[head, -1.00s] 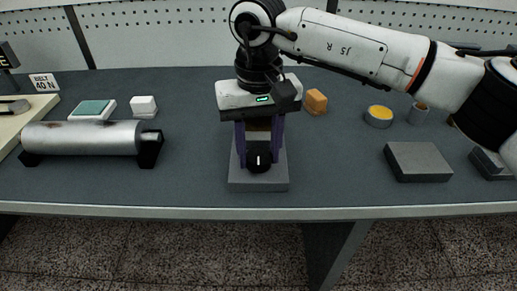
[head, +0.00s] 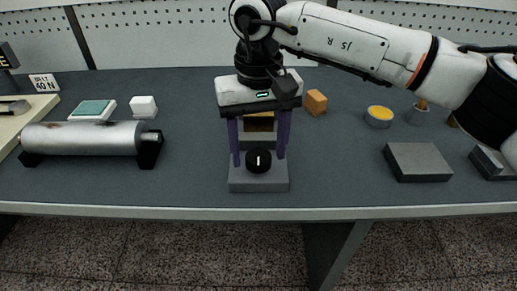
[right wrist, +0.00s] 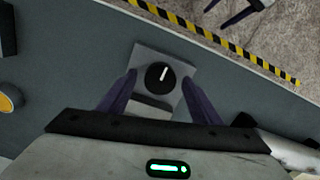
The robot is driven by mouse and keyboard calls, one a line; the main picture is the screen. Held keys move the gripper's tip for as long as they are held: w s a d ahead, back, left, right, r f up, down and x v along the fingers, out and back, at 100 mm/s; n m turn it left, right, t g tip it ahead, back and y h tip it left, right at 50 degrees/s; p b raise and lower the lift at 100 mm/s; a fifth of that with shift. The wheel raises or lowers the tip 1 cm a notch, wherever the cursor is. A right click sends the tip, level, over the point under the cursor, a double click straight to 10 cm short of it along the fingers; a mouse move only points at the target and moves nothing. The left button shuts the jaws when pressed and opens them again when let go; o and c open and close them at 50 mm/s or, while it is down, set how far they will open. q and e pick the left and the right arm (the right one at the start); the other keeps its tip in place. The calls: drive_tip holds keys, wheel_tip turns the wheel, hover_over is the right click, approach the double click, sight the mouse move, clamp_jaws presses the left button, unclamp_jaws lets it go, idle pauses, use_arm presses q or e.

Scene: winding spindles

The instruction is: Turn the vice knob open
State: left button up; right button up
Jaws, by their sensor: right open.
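The vice knob (head: 258,161) is a round black knob with a white pointer mark, on top of a grey block-shaped vice (head: 240,181) near the table's front edge. In the head view the mark points nearly straight away from me. The knob also shows in the right wrist view (right wrist: 159,76), its mark tilted slightly right. My right gripper (head: 259,157) is open above the vice, its two purple fingers to either side of the knob and apart from it. Its fingertips also show in the right wrist view (right wrist: 158,77).
A metal cylinder (head: 82,138) lies on black supports at the left. An orange block (head: 315,102), a yellow-topped tin (head: 379,116) and a grey block (head: 418,161) lie to the right. The table around the vice is clear.

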sight(258, 156)
wheel_tip(258, 156, up, 10)
drive_tip(key=shift+f, duration=0.15)
idle(0.4)
